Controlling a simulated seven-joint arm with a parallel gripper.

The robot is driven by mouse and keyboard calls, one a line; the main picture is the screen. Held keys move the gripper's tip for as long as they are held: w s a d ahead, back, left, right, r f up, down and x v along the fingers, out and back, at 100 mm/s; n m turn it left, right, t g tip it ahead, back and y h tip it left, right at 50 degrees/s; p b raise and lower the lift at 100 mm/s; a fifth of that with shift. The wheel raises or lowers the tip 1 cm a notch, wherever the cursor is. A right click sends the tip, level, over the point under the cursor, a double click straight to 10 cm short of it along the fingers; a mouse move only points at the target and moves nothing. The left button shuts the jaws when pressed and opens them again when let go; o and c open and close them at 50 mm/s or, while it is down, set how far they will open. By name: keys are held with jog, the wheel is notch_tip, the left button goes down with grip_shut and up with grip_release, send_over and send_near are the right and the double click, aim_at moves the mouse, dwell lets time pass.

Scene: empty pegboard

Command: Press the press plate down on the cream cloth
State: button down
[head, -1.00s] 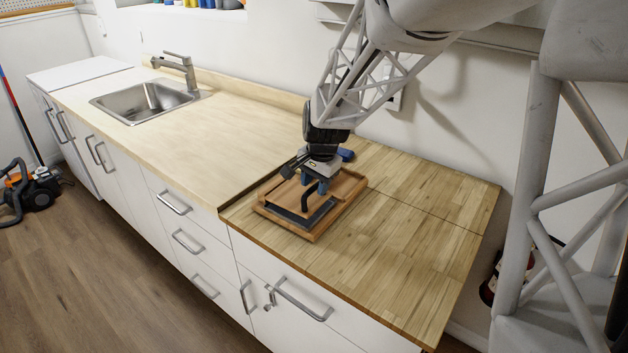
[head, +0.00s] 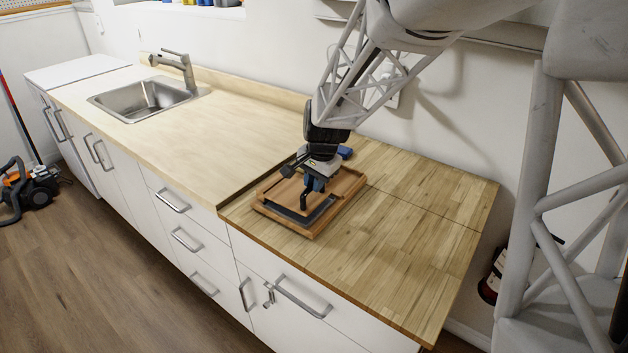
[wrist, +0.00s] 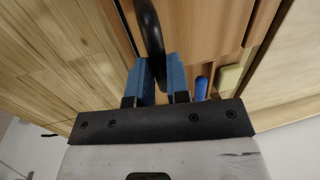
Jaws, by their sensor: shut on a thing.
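My gripper (head: 313,186) has its blue fingers shut on a dark curved handle, which also shows between the fingertips in the wrist view (wrist: 151,40). The handle seems to belong to the press plate (head: 298,215), a dark flat piece low in a wooden tray (head: 320,228). How far the plate is above the tray floor is hard to tell. I cannot make out the cream cloth for certain. A small pale cream piece (wrist: 231,76) shows right of the fingers in the wrist view, beside a blue object (wrist: 201,88).
The tray stands on the wooden worktop (head: 400,240), near its left edge. A blue object (head: 345,152) lies behind the gripper. The worktop to the right is clear. A sink (head: 145,98) is set in the paler counter to the left.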

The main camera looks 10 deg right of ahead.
jog(key=shift+f, duration=0.25)
jog(key=c, duration=1.1)
grip_release()
jog(key=shift+d, duration=0.1)
jog(key=shift+r, duration=0.1)
notch_tip(320, 180, up, 8)
jog(key=s+d, duration=0.1)
jog(key=shift+f, duration=0.25)
